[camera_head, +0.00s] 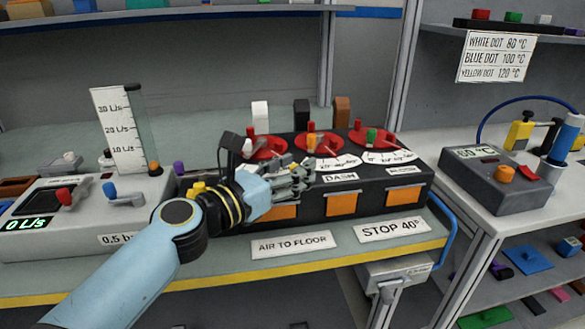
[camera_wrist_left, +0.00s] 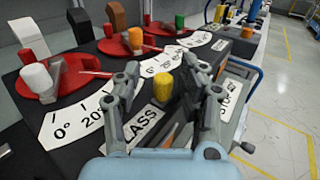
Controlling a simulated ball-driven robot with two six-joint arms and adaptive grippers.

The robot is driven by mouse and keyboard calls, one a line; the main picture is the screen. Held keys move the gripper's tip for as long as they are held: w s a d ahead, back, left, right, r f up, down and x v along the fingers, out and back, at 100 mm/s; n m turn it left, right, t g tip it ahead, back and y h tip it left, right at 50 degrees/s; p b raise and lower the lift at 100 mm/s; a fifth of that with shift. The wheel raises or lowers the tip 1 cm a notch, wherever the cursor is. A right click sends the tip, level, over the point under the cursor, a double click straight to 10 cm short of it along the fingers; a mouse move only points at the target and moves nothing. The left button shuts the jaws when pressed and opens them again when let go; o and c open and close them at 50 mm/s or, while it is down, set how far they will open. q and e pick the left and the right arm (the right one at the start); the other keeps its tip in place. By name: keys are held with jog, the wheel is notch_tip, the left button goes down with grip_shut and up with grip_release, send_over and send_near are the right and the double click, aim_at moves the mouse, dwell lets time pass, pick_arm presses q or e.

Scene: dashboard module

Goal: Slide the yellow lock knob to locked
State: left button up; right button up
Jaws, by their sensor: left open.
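A yellow knob (camera_wrist_left: 162,87) stands upright on the black dashboard module in the left wrist view, just behind the GLASS label (camera_wrist_left: 137,128). My left gripper (camera_wrist_left: 161,68) is open, with one finger on either side of the knob in that view. I cannot tell whether either finger touches it. My right gripper is out of view.
Red dials (camera_head: 322,144) with coloured knobs stand behind my left gripper. A flow box (camera_head: 85,220) with a tube is left of the module. A grey box marked 60 °C (camera_head: 497,180) stands on the right bench.

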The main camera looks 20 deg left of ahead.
pick_arm(q)
jog(key=shift+s, duration=0.2)
jog(key=v, duration=1.1)
jog(key=shift+s, duration=0.3)
jog(key=shift+a+r, duration=0.1)
